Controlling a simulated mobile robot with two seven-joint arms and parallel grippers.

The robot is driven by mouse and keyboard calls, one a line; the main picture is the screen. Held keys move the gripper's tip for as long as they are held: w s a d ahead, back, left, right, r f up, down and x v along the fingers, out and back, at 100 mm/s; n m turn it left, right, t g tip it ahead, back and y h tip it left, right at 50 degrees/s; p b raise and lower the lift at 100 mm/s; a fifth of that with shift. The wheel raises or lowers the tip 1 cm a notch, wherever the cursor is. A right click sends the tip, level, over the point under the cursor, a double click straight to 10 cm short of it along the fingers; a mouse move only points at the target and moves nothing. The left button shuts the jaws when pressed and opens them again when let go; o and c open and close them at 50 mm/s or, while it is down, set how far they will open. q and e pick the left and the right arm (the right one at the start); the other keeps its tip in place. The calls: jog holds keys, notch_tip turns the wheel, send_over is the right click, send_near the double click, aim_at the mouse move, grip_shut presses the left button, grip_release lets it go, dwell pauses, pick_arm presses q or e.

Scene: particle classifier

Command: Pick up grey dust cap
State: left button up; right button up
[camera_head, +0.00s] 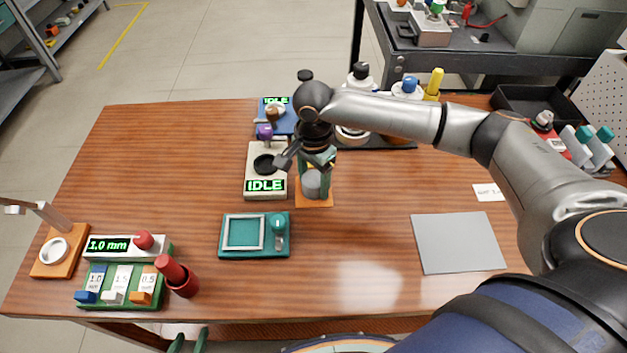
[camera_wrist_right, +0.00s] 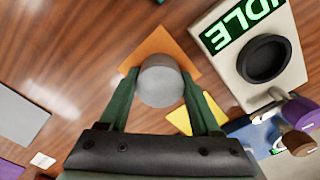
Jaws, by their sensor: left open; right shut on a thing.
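The grey dust cap (camera_head: 311,185) is a short grey cylinder at the orange square pad (camera_head: 314,204), in the middle of the table. In the right wrist view, the cap (camera_wrist_right: 160,82) sits between the two green fingertips of my right gripper (camera_wrist_right: 160,77). My right gripper (camera_head: 315,175) is shut on the cap from both sides, pointing down. I cannot tell whether the cap touches the pad. My left gripper (camera_head: 188,341) shows only as two green fingertips at the bottom edge, apart and empty.
A white device (camera_head: 252,182) reading IDLE stands just left of the pad. A teal tray (camera_head: 258,251) lies in front. A green rack (camera_head: 120,300) and red cup (camera_head: 183,285) are at front left. Bottles (camera_head: 360,76) stand behind. A grey mat (camera_head: 457,243) lies right.

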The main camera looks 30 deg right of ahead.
jog(key=shift+r, duration=0.1)
jog(key=c, duration=0.5)
